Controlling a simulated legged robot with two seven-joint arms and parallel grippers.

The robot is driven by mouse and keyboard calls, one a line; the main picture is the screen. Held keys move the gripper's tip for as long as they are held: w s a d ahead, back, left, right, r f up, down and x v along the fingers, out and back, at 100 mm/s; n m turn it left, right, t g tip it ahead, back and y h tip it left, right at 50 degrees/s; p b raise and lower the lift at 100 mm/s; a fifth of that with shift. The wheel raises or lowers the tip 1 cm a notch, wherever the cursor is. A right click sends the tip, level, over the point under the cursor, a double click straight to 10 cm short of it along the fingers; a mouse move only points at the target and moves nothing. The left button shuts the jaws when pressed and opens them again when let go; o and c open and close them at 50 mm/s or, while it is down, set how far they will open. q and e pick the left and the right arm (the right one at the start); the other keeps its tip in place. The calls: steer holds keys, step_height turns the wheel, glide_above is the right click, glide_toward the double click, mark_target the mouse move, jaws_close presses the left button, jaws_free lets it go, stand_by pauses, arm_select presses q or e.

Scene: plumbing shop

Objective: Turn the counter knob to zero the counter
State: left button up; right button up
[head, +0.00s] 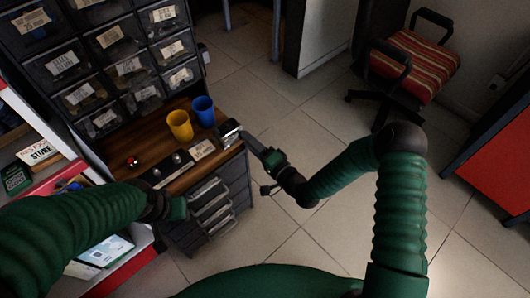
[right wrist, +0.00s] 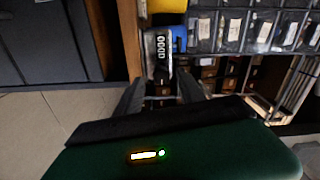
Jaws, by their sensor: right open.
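The counter (head: 229,133) is a small silver and black box at the right end of the wooden bench top. In the right wrist view the counter (right wrist: 160,56) shows a column of white digits on black, too small to read surely. I cannot make out its knob clearly in either view. My right gripper (head: 246,141) reaches in from the right, close beside the counter. In the right wrist view its two fingers (right wrist: 162,88) are apart with the counter beyond them and nothing held. My left gripper (head: 180,208) is near the bench's front; its fingers are unclear.
A yellow cup (head: 180,125) and a blue cup (head: 203,111) stand on the bench (head: 150,140) left of the counter. A red button (head: 133,161) and small knobs are nearer the front. Labelled bins (head: 125,68) rise behind. Floor to the right is open, with a striped chair (head: 415,65).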

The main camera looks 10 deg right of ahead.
steer(key=p+v, duration=0.2)
steer(key=v, duration=1.4)
steer(key=shift+w, duration=0.1)
